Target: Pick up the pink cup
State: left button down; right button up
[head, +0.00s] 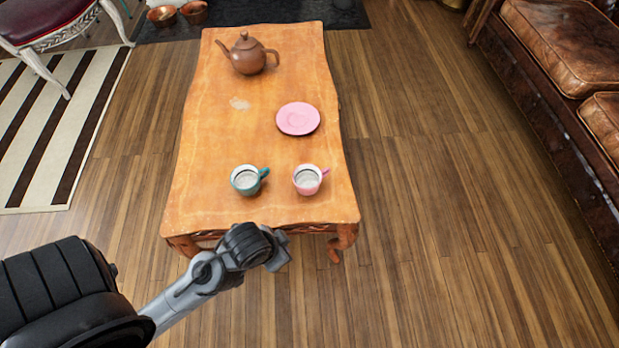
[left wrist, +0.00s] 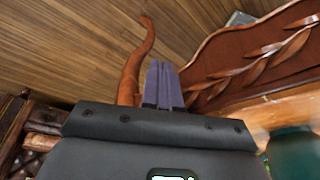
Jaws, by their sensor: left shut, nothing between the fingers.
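The pink cup (head: 308,180) stands upright near the front right corner of the wooden table (head: 225,120), with its handle to the right. My left gripper (head: 278,252) is at the table's front edge, below the cup in the head view and apart from it. In the left wrist view its fingers (left wrist: 164,84) are together with nothing between them, in front of a table leg (left wrist: 133,75) and the carved table edge (left wrist: 250,55). I cannot make out the pink cup in that view. My right gripper does not show.
A teal cup (head: 247,180) stands close to the left of the pink cup. A pink saucer (head: 298,118) and a brown teapot (head: 248,54) are farther back on the table. A leather sofa (head: 562,45) is at the right. The floor between is clear.

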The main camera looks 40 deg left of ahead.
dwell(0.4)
pick_arm(q)
jog(key=c, duration=0.9)
grip_release()
jog(key=o, duration=0.9)
jog(key=shift+s+d, duration=0.2)
jog(key=shift+d, duration=0.65)
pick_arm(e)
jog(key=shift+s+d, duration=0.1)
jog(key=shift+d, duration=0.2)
